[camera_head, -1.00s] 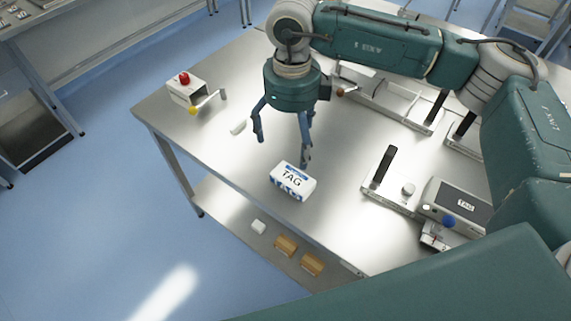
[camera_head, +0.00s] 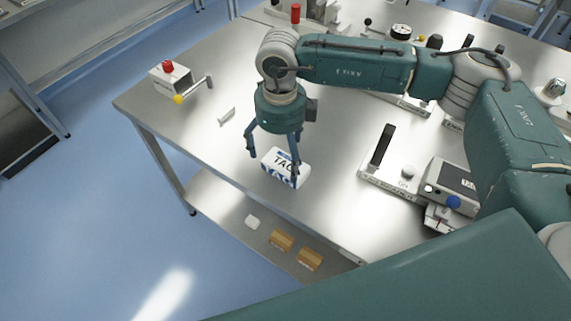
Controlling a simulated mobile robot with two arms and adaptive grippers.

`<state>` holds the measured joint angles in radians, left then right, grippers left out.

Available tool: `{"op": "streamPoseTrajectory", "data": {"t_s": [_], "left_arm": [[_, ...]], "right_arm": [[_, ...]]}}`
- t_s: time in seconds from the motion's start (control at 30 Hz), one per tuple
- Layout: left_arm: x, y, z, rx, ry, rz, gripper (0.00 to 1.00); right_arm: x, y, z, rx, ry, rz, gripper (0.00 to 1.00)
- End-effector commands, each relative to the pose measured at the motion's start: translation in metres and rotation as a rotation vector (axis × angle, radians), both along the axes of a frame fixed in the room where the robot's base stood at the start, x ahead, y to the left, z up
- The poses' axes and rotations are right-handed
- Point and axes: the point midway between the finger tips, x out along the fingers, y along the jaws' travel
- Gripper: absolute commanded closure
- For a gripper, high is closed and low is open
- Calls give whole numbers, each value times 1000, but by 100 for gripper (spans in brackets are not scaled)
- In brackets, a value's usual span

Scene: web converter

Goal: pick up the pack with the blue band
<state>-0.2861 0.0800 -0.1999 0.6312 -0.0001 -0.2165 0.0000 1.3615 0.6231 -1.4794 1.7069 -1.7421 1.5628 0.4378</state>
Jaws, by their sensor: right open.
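The pack with the blue band (camera_head: 273,162) is a small white box on the metal table, marked "TAG" in dark letters, with blue at its top and front. My right gripper (camera_head: 271,168) is open and points down at the pack. One finger is at the pack's left and another crosses in front of its right part, hiding some of it. I cannot tell whether the fingers touch it. My left gripper is not in view.
A box with a red button and a yellow-knobbed crank (camera_head: 170,80) stands at the table's left corner. A small pale piece (camera_head: 227,115) lies nearby. A black-handled device (camera_head: 382,146) stands right of the pack. Small brown boxes (camera_head: 281,240) sit on the lower shelf.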

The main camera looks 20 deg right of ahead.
Motion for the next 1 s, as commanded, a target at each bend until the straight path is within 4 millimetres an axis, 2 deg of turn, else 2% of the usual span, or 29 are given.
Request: {"op": "streamPoseTrajectory", "data": {"t_s": [0.17, 0.3, 0.5, 0.73, 0.77, 1.0], "left_arm": [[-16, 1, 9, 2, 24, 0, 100], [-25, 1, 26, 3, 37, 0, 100], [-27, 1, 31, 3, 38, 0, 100], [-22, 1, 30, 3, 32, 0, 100], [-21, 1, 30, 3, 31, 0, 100], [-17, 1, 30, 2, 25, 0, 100]], "right_arm": [[0, -1, -11, -2, 2, 0, 6], [0, -3, -30, -2, 4, 0, 6], [2, -3, -55, -1, 1, 0, 6], [2, -3, -58, 0, -1, 1, 6], [2, -3, -58, 0, -1, 0, 10], [2, -3, -57, 0, -1, 0, 58]]}}
